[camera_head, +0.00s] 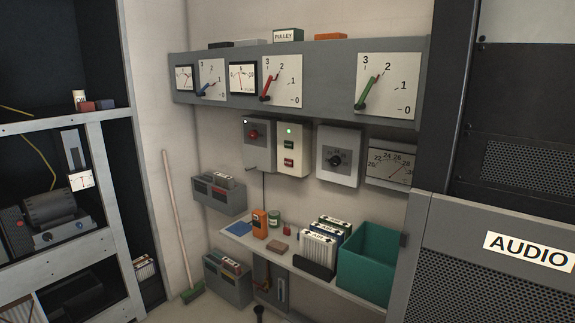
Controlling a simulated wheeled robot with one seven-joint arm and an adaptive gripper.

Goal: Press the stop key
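A pale control box (296,168) is mounted on the back wall under the long grey gauge panel. It has a lit green lamp (289,131) at the top and two small keys below it. The upper key (290,146) is dark. The lower key (289,162) is red; its lettering is too small to read, so I cannot confirm that it is the stop key. My gripper is not in view.
A grey box with a red knob (254,135) hangs left of the control box, and a dial box (337,160) hangs right. Below are a shelf (265,247) with small items and a teal bin (368,262). An AUDIO rack (480,285) stands at right.

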